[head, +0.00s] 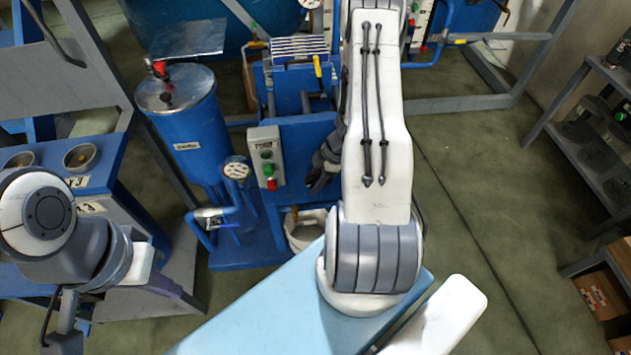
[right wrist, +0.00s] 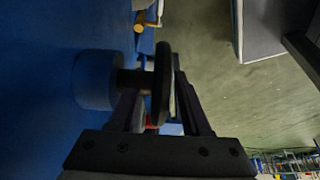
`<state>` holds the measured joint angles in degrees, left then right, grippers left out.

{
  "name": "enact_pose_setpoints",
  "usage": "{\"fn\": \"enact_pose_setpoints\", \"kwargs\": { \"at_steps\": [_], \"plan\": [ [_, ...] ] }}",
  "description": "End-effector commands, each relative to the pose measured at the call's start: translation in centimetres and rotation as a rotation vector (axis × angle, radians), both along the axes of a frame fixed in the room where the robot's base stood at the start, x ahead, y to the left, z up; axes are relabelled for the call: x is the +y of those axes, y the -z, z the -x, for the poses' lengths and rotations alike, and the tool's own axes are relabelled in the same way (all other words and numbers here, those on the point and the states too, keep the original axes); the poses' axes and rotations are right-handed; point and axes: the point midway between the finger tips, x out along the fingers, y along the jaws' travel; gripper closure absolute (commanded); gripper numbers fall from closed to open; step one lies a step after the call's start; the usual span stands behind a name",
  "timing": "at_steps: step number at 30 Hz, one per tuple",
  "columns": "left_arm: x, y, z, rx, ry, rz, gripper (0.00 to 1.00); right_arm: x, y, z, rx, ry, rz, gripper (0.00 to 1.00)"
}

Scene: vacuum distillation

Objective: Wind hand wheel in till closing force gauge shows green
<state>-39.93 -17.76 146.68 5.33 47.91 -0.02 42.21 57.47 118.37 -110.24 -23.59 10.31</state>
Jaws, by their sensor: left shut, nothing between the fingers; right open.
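The hand wheel (right wrist: 162,84) is a dark disc seen nearly edge-on in the right wrist view, on a short shaft from a round blue hub (right wrist: 97,80). My right gripper (right wrist: 168,90) is open, its fingers on either side of the wheel's rim; I cannot tell whether they touch it. In the head view my right gripper (head: 323,165) is partly hidden behind my arm at the blue press stand, and the wheel is hidden. A round white gauge (head: 236,168) stands left of the stand; its reading is too small to tell. My left gripper (head: 63,341) is shut, cut off at the bottom left.
A grey control box (head: 266,158) with green and red buttons is close left of my right gripper. A blue cylinder tank (head: 184,125) stands further left. A white bucket (head: 304,231) is below the stand. Shelving (head: 590,150) is at the right, with clear floor (head: 465,175) before it.

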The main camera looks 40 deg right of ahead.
Motion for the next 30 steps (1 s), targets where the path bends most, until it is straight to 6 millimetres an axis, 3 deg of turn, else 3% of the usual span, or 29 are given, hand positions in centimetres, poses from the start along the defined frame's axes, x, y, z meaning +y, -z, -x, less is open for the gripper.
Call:
{"fn": "enact_pose_setpoints", "kwargs": {
  "at_steps": [2, 4, 6, 7, 18, 28, 29, 30],
  "plan": [
    [0.0, 0.0, 0.0, 0.000, 0.000, 0.000, 1.00, 0.0, 0.0, 0.0, 0.000, 0.000, 0.000, 0.53],
    [0.0, 0.0, 0.0, 0.000, 0.000, 0.000, 1.00, 0.0, 0.0, 0.0, 0.000, 0.000, 0.000, 0.72],
    [0.0, 0.0, 0.0, 0.000, 0.000, 0.000, 1.00, 0.0, 0.0, 0.0, 0.000, 0.000, 0.000, 0.98],
    [0.0, 0.0, 0.0, 0.000, 0.000, 0.000, 1.00, 0.0, 0.0, 0.0, 0.000, 0.001, 0.000, 1.00],
    [0.0, -1.2, 0.0, 0.000, 0.000, 0.000, 1.00, 0.0, -0.3, 0.1, -0.058, 0.005, -0.101, 1.00],
    [0.0, -1.1, 0.0, 0.000, 0.000, 0.000, 1.00, 0.1, -0.2, 0.0, -0.072, 0.001, -0.121, 1.00],
    [0.0, -1.1, 0.0, 0.000, 0.000, 0.000, 1.00, 0.1, -0.2, 0.0, -0.072, 0.001, -0.121, 0.71],
    [0.0, -1.1, 0.0, 0.000, 0.000, 0.000, 1.00, 0.0, -0.2, 0.0, -0.073, 0.001, -0.120, 0.56]
  ]
}}
